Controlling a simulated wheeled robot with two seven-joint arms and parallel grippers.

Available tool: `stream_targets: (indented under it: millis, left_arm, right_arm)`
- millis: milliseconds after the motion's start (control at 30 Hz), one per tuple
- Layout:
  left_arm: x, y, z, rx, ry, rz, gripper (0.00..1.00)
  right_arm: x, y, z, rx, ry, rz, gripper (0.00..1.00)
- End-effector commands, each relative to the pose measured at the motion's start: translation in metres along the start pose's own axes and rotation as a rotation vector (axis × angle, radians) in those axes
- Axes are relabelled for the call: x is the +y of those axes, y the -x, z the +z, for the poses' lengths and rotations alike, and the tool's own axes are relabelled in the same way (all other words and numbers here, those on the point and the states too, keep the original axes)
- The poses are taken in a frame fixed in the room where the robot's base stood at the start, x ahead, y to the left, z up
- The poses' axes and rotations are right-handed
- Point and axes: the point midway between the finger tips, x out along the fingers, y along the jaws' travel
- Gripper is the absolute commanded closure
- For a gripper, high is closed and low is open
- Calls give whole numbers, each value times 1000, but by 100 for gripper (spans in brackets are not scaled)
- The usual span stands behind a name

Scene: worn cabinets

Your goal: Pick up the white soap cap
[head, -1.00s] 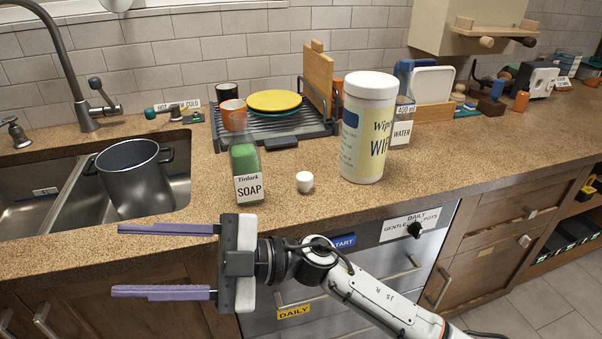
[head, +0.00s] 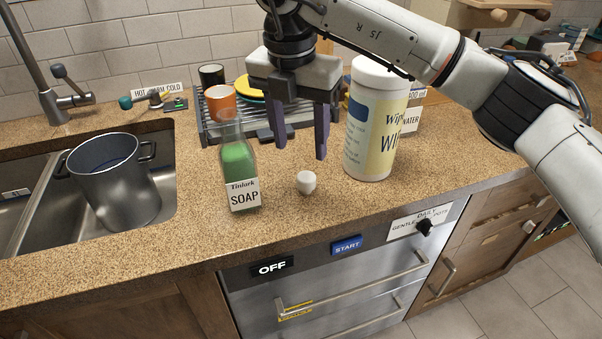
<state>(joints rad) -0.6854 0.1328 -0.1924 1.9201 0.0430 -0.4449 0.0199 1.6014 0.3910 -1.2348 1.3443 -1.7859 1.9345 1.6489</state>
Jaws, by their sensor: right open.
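The small white soap cap (head: 306,182) sits on the brown speckled counter, between the soap bottle and the wipes tub. The soap bottle (head: 239,172) is clear with green liquid, labelled SOAP, and its top shows no cap. My right gripper (head: 301,152) is open and empty, with its two purple fingers pointing down. In the picture its fingertips are just above the cap and do not appear to touch it. My left gripper is not in view.
The large wipes tub (head: 372,125) stands close on the right of the cap. Behind are a dish rack (head: 215,128) and an orange cup (head: 220,102). A sink with a dark pot (head: 112,185) is at left. Counter (head: 350,207) in front of the cap is clear.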

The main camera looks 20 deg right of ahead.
Motion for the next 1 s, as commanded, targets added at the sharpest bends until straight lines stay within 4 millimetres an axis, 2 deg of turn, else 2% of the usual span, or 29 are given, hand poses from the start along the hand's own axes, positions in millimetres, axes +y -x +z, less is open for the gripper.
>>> stream_targets:
  millis: [100,300,633,767,967,1000]
  left_arm:
    - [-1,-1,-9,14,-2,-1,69]
    - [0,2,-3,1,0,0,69]
    - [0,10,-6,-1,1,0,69]
    - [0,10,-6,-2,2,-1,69]
    - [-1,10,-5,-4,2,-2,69]
    - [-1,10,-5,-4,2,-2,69]
  right_arm:
    - [-1,-17,-1,3,2,-2,50]
    - [0,-43,-1,4,4,0,50]
    - [-3,-87,1,5,4,0,50]
    - [-2,-95,1,4,5,3,50]
    - [-2,-96,1,4,5,3,50]
    - [-2,-96,1,4,5,3,55]
